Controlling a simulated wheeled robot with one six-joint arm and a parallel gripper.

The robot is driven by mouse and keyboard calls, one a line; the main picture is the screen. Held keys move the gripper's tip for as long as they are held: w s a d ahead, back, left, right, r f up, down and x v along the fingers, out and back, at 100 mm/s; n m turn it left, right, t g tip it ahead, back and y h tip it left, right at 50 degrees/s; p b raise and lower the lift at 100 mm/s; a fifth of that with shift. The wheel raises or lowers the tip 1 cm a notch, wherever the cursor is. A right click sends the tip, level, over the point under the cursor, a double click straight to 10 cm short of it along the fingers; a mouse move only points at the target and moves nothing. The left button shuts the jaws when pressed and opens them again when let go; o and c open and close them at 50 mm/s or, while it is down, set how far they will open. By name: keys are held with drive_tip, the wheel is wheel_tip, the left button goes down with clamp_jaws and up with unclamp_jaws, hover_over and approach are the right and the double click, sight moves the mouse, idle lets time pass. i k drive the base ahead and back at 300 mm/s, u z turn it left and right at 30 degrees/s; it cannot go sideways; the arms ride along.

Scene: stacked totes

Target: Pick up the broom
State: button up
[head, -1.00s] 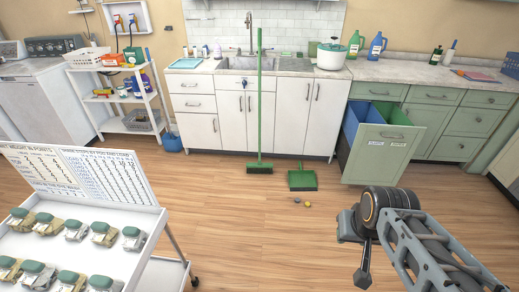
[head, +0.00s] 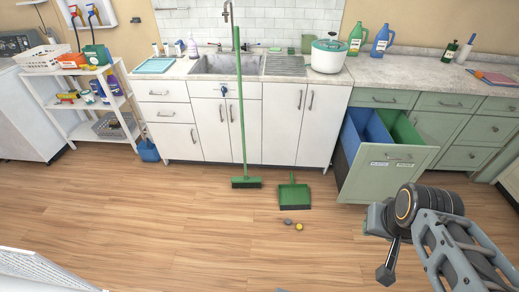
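The green broom (head: 240,110) stands upright against the front of the white sink cabinet. Its long thin handle rises past the counter edge and its dark-bristled green head (head: 246,183) rests on the wooden floor. My gripper (head: 386,272) is at the lower right, at the end of my grey arm, well apart from the broom and to its right. It is seen side-on with its tip pointing down, so I cannot tell whether its fingers are open or shut. Nothing shows held in it.
A green dustpan (head: 294,196) stands just right of the broom, with two small balls (head: 299,227) on the floor before it. A green pull-out bin drawer (head: 386,175) juts out at right. A white cart's edge (head: 40,272) shows lower left.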

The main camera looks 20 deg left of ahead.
sight(245, 181)
drive_tip(key=u, duration=0.25)
drive_tip(key=i, duration=1.2)
drive_tip(key=u, duration=1.4)
drive_tip(key=i, duration=0.8)
drive_tip(key=u, duration=0.9)
